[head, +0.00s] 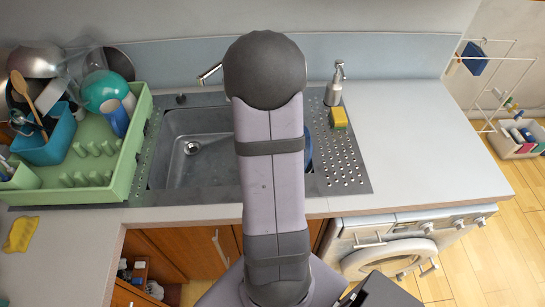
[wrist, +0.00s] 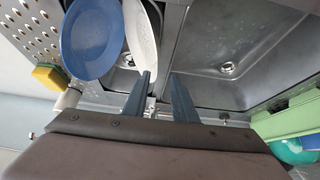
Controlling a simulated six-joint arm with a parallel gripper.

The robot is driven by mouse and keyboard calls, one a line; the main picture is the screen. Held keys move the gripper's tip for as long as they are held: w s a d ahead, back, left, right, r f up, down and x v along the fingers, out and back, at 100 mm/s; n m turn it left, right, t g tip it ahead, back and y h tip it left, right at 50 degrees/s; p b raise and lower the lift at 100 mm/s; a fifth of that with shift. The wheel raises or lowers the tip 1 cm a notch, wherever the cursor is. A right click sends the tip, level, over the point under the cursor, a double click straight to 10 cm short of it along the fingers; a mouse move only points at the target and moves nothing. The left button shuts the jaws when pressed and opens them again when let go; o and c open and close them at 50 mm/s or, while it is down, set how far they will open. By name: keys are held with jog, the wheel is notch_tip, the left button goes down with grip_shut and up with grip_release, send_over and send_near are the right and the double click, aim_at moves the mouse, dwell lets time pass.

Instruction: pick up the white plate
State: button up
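The white plate (wrist: 142,38) shows in the wrist view at the upper middle, standing steeply tilted in the sink area, partly cut by the top edge. A blue plate (wrist: 90,38) leans right beside it on the left. My gripper (wrist: 161,76) is open, its two dark fingers apart with nothing between them. The left finger's tip overlaps the white plate's lower edge in the picture; I cannot tell if they touch. In the head view my arm hides the gripper and the white plate; only a sliver of the blue plate (head: 308,152) shows.
The metal sink (head: 170,160) has an empty basin at left. A green dish rack (head: 135,150) with dishes and a teal utensil holder (head: 45,145) stands left. A soap dispenser (head: 334,90) and yellow sponge (head: 338,118) are right of my arm. The right counter (head: 410,140) is clear.

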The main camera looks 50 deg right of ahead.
jog(key=shift+x, duration=0.9)
jog(key=shift+f, duration=0.15)
jog(key=shift+w+d+f, duration=0.1)
jog(key=shift+d+f, duration=0.35)
jog(key=shift+f, duration=0.15)
jog(key=shift+p+x, duration=0.5)
jog(key=shift+x, duration=1.25)
jog(key=shift+d+r, duration=0.1)
jog(key=shift+c, duration=0.6)
grip_shut()
